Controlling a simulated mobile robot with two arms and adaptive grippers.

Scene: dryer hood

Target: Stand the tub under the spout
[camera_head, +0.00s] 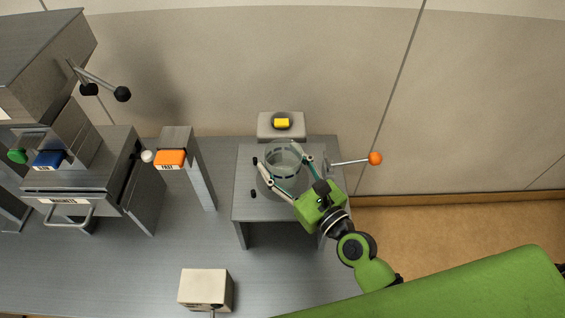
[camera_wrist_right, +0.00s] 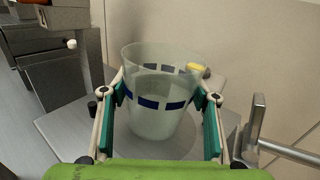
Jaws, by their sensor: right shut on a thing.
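The clear tub (camera_head: 285,153), with a band of dark blue dashes, is over the small grey stand in the middle of the head view. It also shows in the right wrist view (camera_wrist_right: 160,118), upright and open at the top; I see no contents. My right gripper (camera_head: 282,162) is shut on the tub, one finger on each side at the blue band. I cannot tell whether the tub's base touches the stand. I cannot make out a spout for certain. My left gripper is not in view.
The grey stand (camera_head: 254,214) has a lever with an orange knob (camera_head: 375,158) on its right. A yellow button (camera_head: 281,123) sits on a block behind. Left are a post with an orange block (camera_head: 170,158) and a metal cabinet (camera_head: 115,140). A beige box (camera_head: 203,287) stands in front.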

